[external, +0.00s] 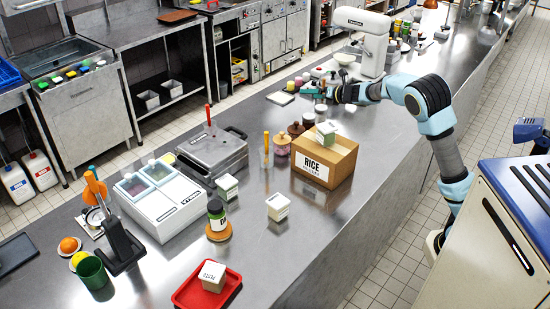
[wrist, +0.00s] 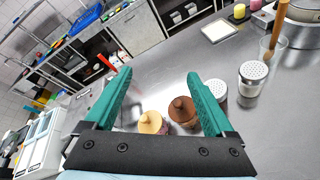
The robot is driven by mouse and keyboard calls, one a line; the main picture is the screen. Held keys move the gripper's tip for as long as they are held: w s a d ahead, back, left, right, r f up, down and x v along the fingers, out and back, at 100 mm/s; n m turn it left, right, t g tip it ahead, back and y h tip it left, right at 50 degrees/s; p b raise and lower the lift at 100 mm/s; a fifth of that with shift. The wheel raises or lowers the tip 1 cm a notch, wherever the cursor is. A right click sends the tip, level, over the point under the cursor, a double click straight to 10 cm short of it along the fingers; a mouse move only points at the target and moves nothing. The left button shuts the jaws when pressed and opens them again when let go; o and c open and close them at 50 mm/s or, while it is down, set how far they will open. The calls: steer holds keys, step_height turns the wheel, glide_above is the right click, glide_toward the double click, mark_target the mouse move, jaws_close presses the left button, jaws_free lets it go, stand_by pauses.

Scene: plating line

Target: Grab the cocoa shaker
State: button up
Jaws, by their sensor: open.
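A shaker with a pale perforated lid and a dark body, which looks like the cocoa shaker (external: 308,122), stands on the steel counter beside the brown-lidded jars. In the wrist view this shaker (wrist: 218,88) is partly hidden behind the right finger. My gripper (wrist: 158,76) is open, with nothing held between its green fingers. In the external view my gripper (external: 336,94) is low over the counter, behind and to the right of the shaker, apart from it. A second perforated-lid shaker (wrist: 252,82) with pale contents stands to its right in the wrist view.
A brown-lidded jar (wrist: 183,110) and a tan-lidded jar (wrist: 152,122) stand close by. A glass with a wooden utensil (wrist: 270,55) is at the right. The RICE box (external: 325,165) stands in front of the jars. Bare counter lies beyond my fingertips in the wrist view.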

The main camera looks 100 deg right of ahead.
steer(key=s+d+f+n+y, duration=0.1)
steer(key=s+d+f+n, duration=0.3)
steer(key=s+d+n, duration=0.25)
steer(key=n, duration=0.1)
glide_toward(308, 124)
steer(key=d, duration=0.5)
steer(key=shift+t+y, duration=0.3)
steer(key=shift+t, duration=0.1)
steer(key=x, duration=0.2)
steer(key=p+x, duration=0.1)
steer(key=x, duration=0.2)
steer(key=shift+a+f, duration=0.25)
steer(key=shift+f, duration=0.1)
steer(key=shift+p+x, duration=1.55)
steer(key=shift+x, duration=1.5)
steer(key=shift+f, duration=0.1)
steer(key=c, duration=1.3)
